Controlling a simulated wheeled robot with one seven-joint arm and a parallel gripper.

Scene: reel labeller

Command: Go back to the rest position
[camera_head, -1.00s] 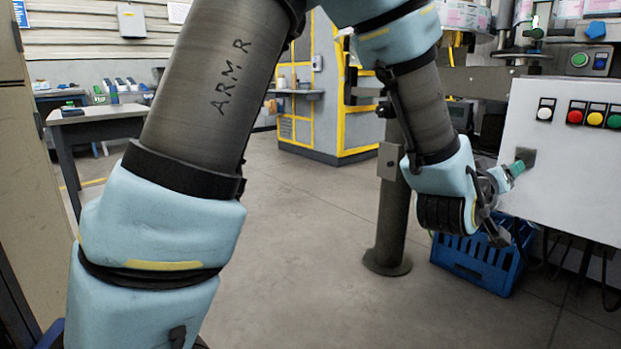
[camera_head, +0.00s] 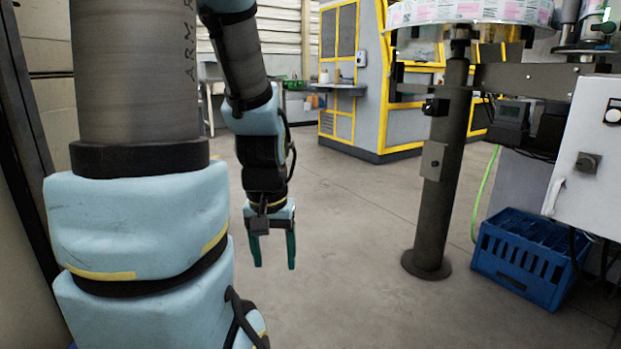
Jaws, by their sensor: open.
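My gripper (camera_head: 272,262) hangs below my blue-sleeved forearm near the middle of the view. Its two green fingers point down and stand apart, with nothing between them. It is above bare floor, left of the dark metal post (camera_head: 441,185) and well clear of it. No rest position is marked in the picture.
The labeller's light control box (camera_head: 590,160) is at the right edge, with a reel (camera_head: 470,12) above the post. A blue crate (camera_head: 525,262) stands on the floor beneath. A yellow-framed machine (camera_head: 385,75) is behind. The floor in the middle is clear.

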